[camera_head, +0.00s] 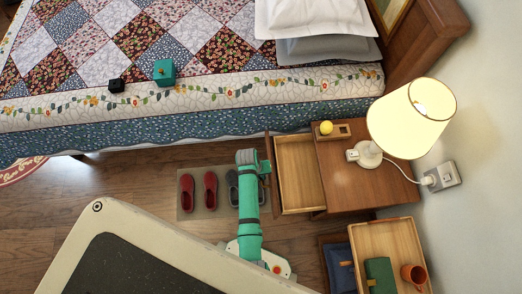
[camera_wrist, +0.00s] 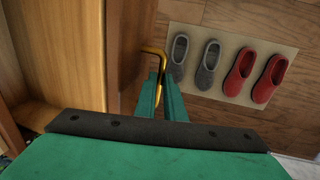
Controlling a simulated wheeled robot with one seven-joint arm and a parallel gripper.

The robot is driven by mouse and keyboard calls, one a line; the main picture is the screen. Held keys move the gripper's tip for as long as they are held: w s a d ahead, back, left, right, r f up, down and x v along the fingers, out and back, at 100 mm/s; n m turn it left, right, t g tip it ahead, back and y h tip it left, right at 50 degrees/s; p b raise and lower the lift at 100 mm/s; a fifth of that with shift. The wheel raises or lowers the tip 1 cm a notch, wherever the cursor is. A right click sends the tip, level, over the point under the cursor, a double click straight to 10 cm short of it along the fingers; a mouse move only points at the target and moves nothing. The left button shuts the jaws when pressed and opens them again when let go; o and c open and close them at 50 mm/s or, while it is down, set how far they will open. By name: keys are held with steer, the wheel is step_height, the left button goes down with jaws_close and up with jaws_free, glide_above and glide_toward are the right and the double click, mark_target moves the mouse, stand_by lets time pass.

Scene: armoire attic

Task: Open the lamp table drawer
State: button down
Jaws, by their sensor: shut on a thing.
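The lamp table (camera_head: 360,188) is a brown wooden stand against the wall. Its drawer (camera_head: 299,178) stands pulled out to the left, and its pale wooden inside looks empty. In the wrist view the dark drawer front (camera_wrist: 128,50) and part of the drawer's inside (camera_wrist: 55,60) show at left. My gripper (camera_wrist: 163,88) is shut on the brass drawer handle (camera_wrist: 153,50), at the outer face of the front. In the head view my gripper (camera_head: 265,168) is beside the drawer front; the handle is hard to make out there.
A lamp (camera_head: 405,122) and a small tray with a yellow ball (camera_head: 326,128) stand on the table. Slippers lie on a mat (camera_head: 222,207) left of the drawer. The bed (camera_head: 190,115) is above, and an open wooden box (camera_head: 400,235) with a mug is below.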

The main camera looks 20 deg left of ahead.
steer(key=shift+w+a+r, duration=0.1)
steer(key=shift+w+r, duration=0.1)
steer(key=shift+w, duration=0.15)
steer(key=c, duration=2.1)
jaws_free()
steer(key=shift+s, duration=0.1)
steer(key=shift+s, duration=0.1)
steer(key=r, duration=0.3)
steer(key=a+r, duration=0.1)
steer(key=r, duration=0.3)
steer(key=s+r, duration=0.1)
steer(key=r, duration=0.2)
steer(key=shift+a+r, duration=0.25)
steer(key=shift+a, duration=0.05)
